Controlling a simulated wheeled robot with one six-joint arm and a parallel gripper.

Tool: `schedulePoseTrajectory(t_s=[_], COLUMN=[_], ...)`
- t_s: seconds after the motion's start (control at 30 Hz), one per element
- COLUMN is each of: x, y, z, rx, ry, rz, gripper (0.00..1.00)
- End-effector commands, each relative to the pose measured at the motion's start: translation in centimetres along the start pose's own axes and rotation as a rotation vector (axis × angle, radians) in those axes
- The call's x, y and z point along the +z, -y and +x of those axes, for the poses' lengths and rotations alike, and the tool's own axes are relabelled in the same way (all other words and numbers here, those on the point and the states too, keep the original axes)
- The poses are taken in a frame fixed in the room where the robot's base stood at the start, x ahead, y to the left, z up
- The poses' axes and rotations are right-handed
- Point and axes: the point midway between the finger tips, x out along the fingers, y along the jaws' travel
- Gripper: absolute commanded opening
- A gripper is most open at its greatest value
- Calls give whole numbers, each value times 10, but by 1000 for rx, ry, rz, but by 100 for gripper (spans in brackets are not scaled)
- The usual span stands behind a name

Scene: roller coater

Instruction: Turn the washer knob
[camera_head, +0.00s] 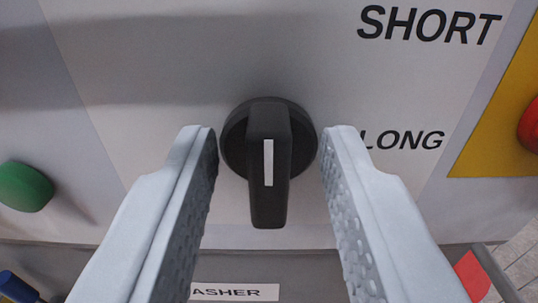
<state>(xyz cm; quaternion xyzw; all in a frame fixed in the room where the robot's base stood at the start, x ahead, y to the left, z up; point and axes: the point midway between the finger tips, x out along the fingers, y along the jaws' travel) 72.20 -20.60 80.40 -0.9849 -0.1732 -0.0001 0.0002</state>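The washer knob (268,160) is a black rotary knob with a round base and a raised handle. It sits in the middle of the view on a light grey panel. A white line marks its handle, which stands close to vertical in the picture. My gripper (268,140) is open, with one grey finger on each side of the knob. Gaps show between both fingers and the handle. The word SHORT is printed at the upper right and LONG at the right, partly hidden by the right finger.
A green button (25,187) is at the left. A red button (530,126) on a yellow plate (498,125) is at the right edge. A label (235,292) reading "ASHER", partly hidden, is below. A blue part (16,287) and a red part (472,276) show in the lower corners.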

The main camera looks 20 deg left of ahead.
Motion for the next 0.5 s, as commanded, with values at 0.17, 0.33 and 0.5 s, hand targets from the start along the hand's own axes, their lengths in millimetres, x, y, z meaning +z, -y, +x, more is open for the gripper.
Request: schedulePoseTrajectory(t_s=[0.17,0.33,0.5], x=[0,0,0], y=[0,0,0], z=[0,0,0], rx=[0,0,0], ry=[0,0,0], rz=[0,0,8], gripper=[16,0,0])
